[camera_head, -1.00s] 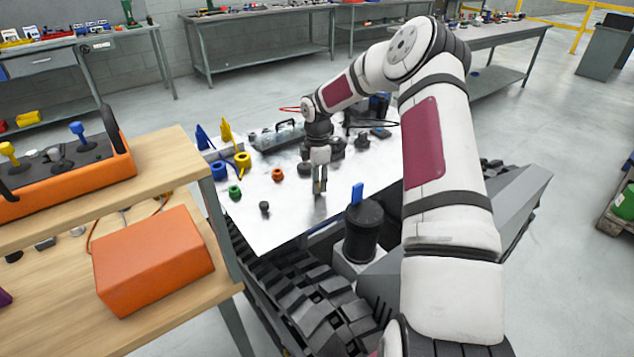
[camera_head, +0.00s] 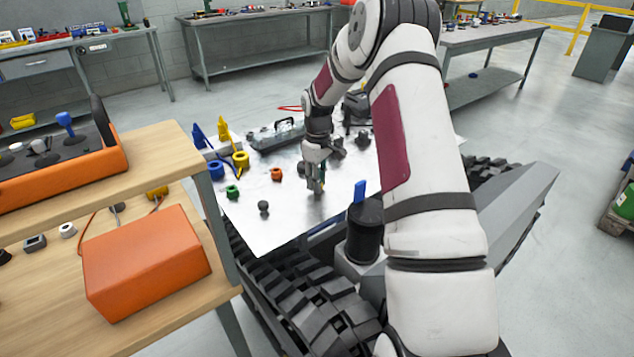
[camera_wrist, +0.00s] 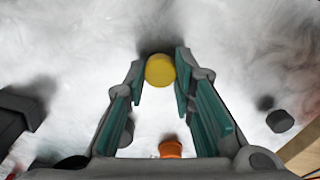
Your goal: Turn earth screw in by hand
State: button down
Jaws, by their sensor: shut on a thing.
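A round yellow piece (camera_wrist: 160,70), which looks like the earth screw's head, sits between my fingertips in the wrist view. My gripper (camera_wrist: 161,75) is shut on it, one finger at each side. In the head view my gripper (camera_head: 317,186) points down at the bare metal plate (camera_head: 285,225). The yellow piece is too small and covered there to make out clearly. Whatever lies under its head is hidden, so I cannot tell how deep it sits.
An orange ring (camera_head: 277,174), a green ring (camera_head: 232,191), a blue ring (camera_head: 216,169) and a dark knob (camera_head: 263,208) stand left of my gripper. A dark case (camera_head: 276,135) lies behind. A black post with a blue tab (camera_head: 360,191) stands to the right.

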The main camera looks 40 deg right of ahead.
jog(key=m+b, duration=0.2)
jog(key=m, duration=0.4)
jog(key=shift+w, duration=0.1)
jog(key=m+b, duration=0.1)
jog(key=m, duration=0.5)
jog(key=shift+r+m+b, duration=0.1)
jog(key=shift+m+b, duration=0.2)
jog(key=shift+m, duration=0.1)
jog(key=c, duration=1.3)
grip_release()
jog(key=shift+c, duration=0.2)
notch_tip(320, 180, up, 12)
